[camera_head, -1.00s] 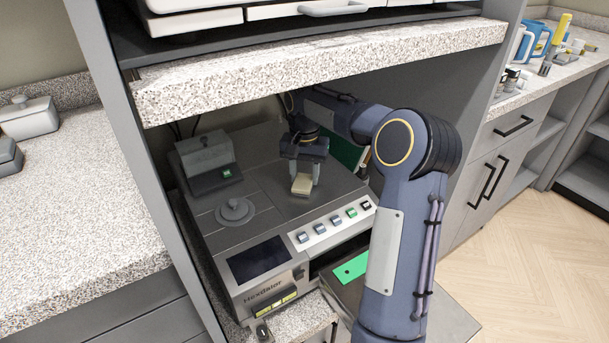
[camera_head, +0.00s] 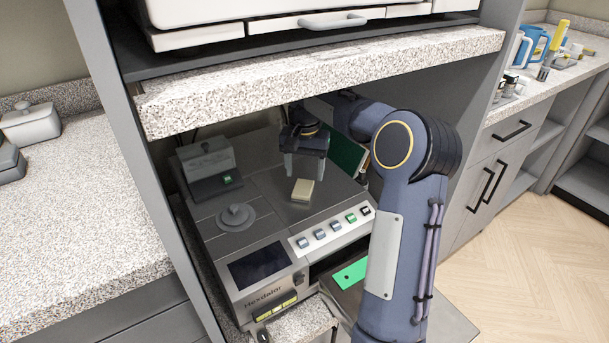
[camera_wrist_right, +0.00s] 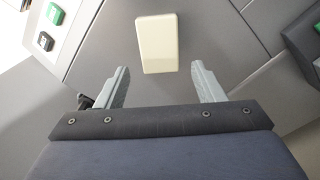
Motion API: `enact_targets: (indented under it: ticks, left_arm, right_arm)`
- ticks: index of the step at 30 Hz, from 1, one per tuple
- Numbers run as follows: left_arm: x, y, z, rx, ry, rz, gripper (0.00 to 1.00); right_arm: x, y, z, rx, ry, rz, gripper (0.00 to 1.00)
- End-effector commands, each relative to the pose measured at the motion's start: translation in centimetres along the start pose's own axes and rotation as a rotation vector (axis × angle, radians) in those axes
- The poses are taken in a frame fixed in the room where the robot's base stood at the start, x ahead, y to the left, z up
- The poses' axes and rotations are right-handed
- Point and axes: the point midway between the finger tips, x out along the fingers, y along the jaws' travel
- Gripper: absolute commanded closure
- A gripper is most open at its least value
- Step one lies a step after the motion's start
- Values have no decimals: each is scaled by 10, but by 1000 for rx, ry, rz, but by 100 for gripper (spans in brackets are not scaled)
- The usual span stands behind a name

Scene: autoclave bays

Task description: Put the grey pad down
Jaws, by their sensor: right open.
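A pale cream, block-like pad (camera_head: 302,190) lies flat on the dark grey top of the Hexdalor machine (camera_head: 268,240); I see no grey pad in the grip. My right gripper (camera_head: 304,170) is open and empty, just behind and above the pad. In the right wrist view the pad (camera_wrist_right: 160,43) lies beyond the open fingertips (camera_wrist_right: 161,78), apart from both. My left gripper is not in view.
A speckled shelf (camera_head: 320,75) hangs over the machine. A grey box-shaped unit (camera_head: 208,168) and a round knob (camera_head: 236,215) stand on the machine's top, left of the pad. An open drawer with a green panel (camera_head: 352,272) juts out in front.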

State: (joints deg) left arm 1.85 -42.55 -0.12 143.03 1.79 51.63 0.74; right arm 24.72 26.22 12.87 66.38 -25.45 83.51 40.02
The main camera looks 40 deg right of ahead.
Motion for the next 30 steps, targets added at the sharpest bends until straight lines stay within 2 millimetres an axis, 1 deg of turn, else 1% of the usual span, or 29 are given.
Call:
enact_targets:
  ticks: [1,3,6,9,30]
  left_arm:
    - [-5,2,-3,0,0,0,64]
    - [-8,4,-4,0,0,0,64]
    - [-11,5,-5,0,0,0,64]
    - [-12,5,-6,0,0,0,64]
    - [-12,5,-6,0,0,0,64]
  right_arm:
    - [-13,-1,0,-1,3,-2,38]
    - [-24,-1,0,-2,1,-2,38]
    - [-36,-1,0,-3,0,-1,38]
    - [-41,-1,0,-3,-1,-1,38]
    - [-42,0,0,-3,-1,0,38]
